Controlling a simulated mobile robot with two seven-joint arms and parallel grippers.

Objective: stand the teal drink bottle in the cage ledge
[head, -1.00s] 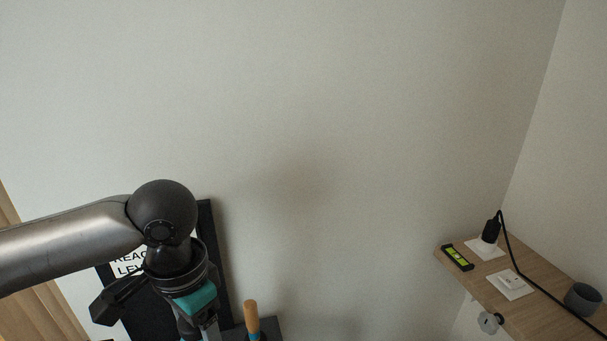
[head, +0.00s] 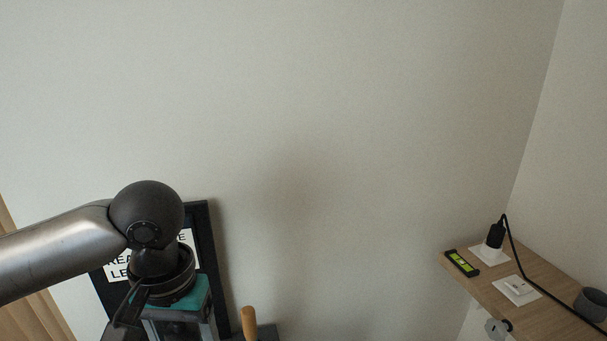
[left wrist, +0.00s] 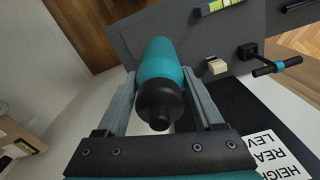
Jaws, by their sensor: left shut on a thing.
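The teal drink bottle (left wrist: 161,65) with a black cap lies between the two fingers of my left gripper (left wrist: 163,75) in the left wrist view. The fingers are shut on it, with the cap end nearest the palm. In the head view my left gripper (head: 178,318) hangs at the lower left in front of the black sign board; its fingertips and the bottle are out of frame there. I cannot make out a cage ledge for certain in either view. My right gripper is not in view.
A black board with a white lettered sign (head: 189,238) stands by the wall behind my left arm. A wooden handle (head: 249,324) rises beside it. A dark grey panel (left wrist: 142,30) carries small tools. A wooden shelf (head: 545,307) at right holds a grey cup (head: 590,304).

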